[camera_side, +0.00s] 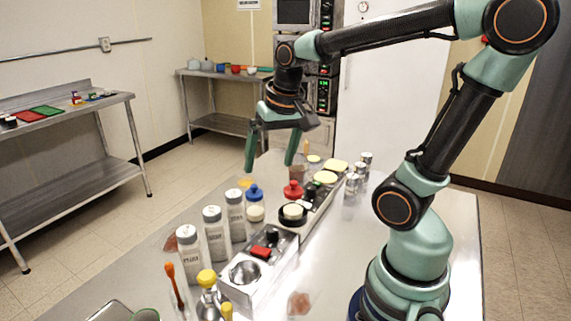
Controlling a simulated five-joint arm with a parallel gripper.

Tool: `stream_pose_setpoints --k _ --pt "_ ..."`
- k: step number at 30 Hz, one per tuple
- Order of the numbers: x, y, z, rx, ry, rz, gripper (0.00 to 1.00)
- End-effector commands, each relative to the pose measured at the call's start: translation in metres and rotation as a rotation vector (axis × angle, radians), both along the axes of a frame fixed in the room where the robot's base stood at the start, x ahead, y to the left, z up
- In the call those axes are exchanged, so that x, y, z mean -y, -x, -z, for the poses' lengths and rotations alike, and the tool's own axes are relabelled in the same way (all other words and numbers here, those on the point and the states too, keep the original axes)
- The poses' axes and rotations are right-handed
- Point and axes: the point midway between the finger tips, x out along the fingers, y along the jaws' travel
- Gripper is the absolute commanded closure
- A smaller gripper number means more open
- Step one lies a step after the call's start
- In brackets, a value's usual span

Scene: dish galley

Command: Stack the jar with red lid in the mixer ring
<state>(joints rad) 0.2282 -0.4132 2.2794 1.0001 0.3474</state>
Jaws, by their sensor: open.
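A jar with a red lid (293,189) stands among the items along the middle of the steel table. A metal block with a round ring opening (244,273), which looks like the mixer ring, is nearer the camera. The opening looks empty. My gripper (270,160) is open and empty, pointing down. It hangs above the far part of the table, above and slightly left of the red lid in the picture, and is not touching it. The lower part of the jar is partly hidden by a dark round holder with a pale top (293,212) in front.
A blue-lidded container (254,191) stands left of the red lid. Several white shakers (214,232) line the left side. Several silver cans (352,186) stand at the right. Bottles with yellow caps (206,279) are in front. The table right of the row is mostly clear.

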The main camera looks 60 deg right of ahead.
Motion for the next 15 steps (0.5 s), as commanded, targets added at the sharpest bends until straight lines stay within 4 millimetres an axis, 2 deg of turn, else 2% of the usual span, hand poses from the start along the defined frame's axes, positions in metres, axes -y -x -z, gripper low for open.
stream_pose_setpoints --k 1,6,10,15 --pt "-0.018 0.004 -0.005 0.046 0.029 -0.117 0.0" --pt "-0.055 0.014 -0.011 0.15 0.11 -0.408 0.0" --pt "-0.068 0.019 -0.011 0.19 0.145 -0.522 0.0" --pt "-0.072 0.02 -0.011 0.201 0.156 -0.556 0.0"
